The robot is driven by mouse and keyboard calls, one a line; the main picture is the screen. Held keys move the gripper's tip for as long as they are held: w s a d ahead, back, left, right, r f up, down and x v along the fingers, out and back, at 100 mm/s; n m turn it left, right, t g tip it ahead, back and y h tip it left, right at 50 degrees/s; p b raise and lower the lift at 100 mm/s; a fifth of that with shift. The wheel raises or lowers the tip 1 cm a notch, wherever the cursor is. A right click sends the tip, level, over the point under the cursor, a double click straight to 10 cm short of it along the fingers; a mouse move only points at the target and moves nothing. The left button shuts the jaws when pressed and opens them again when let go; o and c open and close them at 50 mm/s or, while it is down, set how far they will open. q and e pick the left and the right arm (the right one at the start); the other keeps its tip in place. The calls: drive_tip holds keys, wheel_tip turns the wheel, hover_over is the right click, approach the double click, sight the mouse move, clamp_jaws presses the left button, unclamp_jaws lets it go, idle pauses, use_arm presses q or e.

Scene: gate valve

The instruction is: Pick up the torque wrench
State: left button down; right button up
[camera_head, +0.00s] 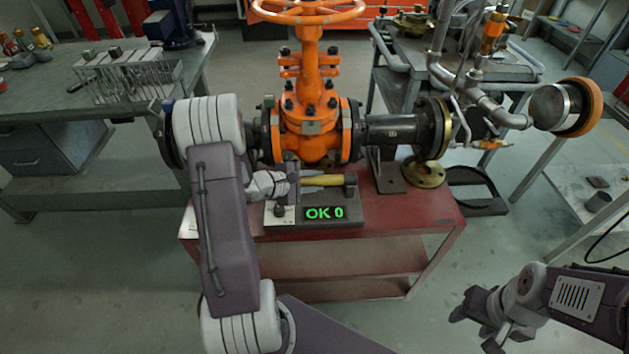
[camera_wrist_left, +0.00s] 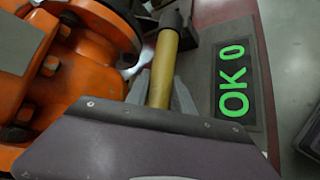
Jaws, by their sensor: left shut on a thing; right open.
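The torque wrench (camera_head: 322,181) shows as a yellow shaft with a dark end, lying level just above the grey device with the green "OK 0" display (camera_head: 325,213). My left gripper (camera_head: 297,181) is shut on its yellow shaft from the left. In the left wrist view the shaft (camera_wrist_left: 164,66) stands between the two grey fingers (camera_wrist_left: 160,92), with its dark end beyond them. I cannot tell whether the wrench touches the device; its other end is hidden by the gripper. My right gripper (camera_head: 468,322) is open and empty at the lower right, away from the table.
The orange gate valve (camera_head: 312,115) and its dark pipe (camera_head: 392,130) stand right behind the wrench on the red table (camera_head: 420,213). A grey workbench (camera_head: 70,100) is at the left. A pipe with an orange-rimmed gauge (camera_head: 560,107) juts out at the right.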

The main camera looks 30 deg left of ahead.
use_arm(q)
drive_tip(key=shift+r, duration=0.1)
drive_tip(key=shift+w+r, duration=0.1)
drive_tip(key=shift+r, duration=0.4)
wheel_tip(320, 180, up, 3)
drive_tip(key=shift+r+p, duration=0.1)
drive_tip(key=shift+p, duration=0.6)
drive_tip(key=s+d+r+b, duration=0.6)
drive_tip(key=d, duration=0.3)
drive_tip(key=shift+s+d+r, duration=0.2)
drive_tip(key=shift+d+r, duration=0.15)
drive_tip(key=shift+r, duration=0.05)
